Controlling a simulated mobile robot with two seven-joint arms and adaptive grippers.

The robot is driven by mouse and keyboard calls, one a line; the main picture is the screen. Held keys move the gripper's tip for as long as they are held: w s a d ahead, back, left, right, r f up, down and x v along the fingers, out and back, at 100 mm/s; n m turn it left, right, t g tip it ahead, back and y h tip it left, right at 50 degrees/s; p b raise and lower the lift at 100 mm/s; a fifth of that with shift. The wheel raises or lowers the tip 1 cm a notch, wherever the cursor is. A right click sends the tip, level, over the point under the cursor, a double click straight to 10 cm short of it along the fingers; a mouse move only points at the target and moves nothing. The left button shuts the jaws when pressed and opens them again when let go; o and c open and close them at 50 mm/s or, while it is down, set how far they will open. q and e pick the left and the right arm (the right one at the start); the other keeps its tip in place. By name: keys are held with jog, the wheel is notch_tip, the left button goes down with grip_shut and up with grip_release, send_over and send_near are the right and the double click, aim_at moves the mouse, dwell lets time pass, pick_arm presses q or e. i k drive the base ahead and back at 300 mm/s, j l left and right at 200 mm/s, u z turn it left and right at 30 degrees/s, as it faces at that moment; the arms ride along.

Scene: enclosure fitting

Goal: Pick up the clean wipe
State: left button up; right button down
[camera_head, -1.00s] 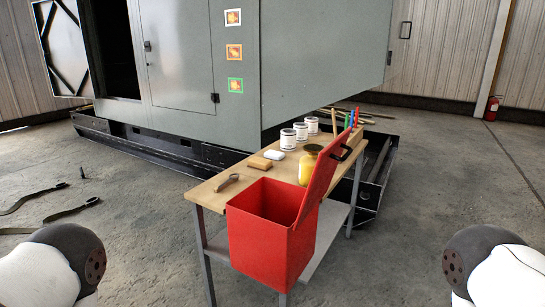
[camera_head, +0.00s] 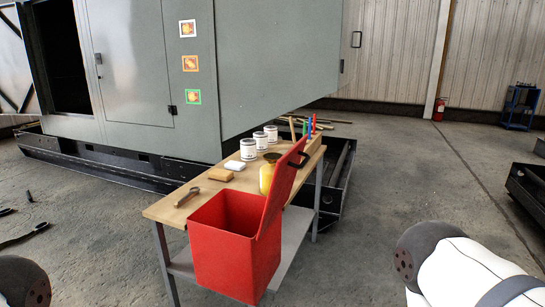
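A small white folded cloth (camera_head: 235,165), which looks like the clean wipe, lies on the wooden table (camera_head: 160,209) in front of the white cans. A tan block or folded cloth (camera_head: 220,174) lies just to its left and nearer. Both lie flat and apart from any gripper.
An open red bin (camera_head: 235,252) with its lid up stands at the table's near side. A wrench-like tool (camera_head: 187,197), a yellow jar (camera_head: 267,178), several white cans (camera_head: 248,149) and coloured upright tools (camera_head: 309,127) share the tabletop. A grey enclosure (camera_head: 245,65) stands behind.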

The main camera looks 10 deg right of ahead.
aim_at(234, 165)
jog(key=i+j+u, duration=0.2)
jog(key=i, duration=0.3)
jog(key=i+j+u, duration=0.2)
jog(key=i, duration=0.3)
jog(key=j, duration=0.1)
